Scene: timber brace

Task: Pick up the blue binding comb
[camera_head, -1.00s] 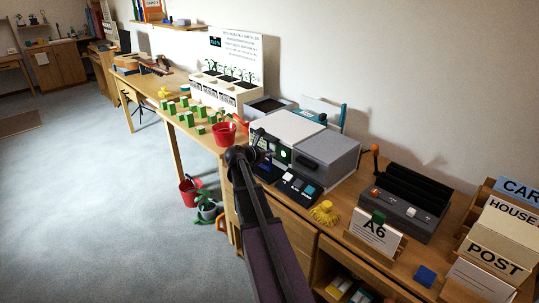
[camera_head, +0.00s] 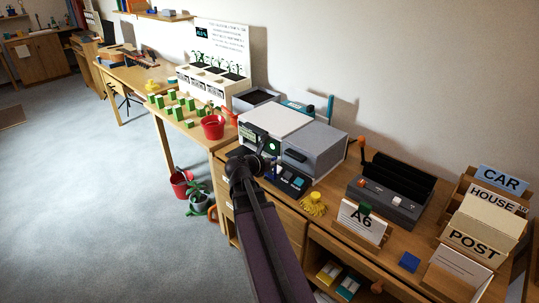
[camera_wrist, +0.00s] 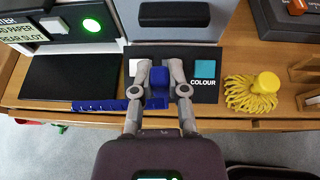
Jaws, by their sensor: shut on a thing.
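The blue binding comb (camera_wrist: 100,105) shows in the wrist view as a slotted blue bar running left from my gripper (camera_wrist: 157,72). A blue block part sits between the two grey fingers, and my gripper is shut on it. The left finger hides where the bar and block meet. The comb is over the front edge of the desk, before a black key panel (camera_wrist: 207,90) with a white and a teal key. In the head view my gripper (camera_head: 262,165) is at the desk edge, and the comb is mostly hidden by the arm.
A printer (camera_head: 275,122) and grey box stand behind the panel. Yellow strands (camera_head: 312,205), an A6 card holder (camera_head: 360,222), a blue block (camera_head: 409,262) and a binding machine (camera_head: 395,190) lie to the right. Green blocks and a red pot (camera_head: 212,127) are left. Open floor is at left.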

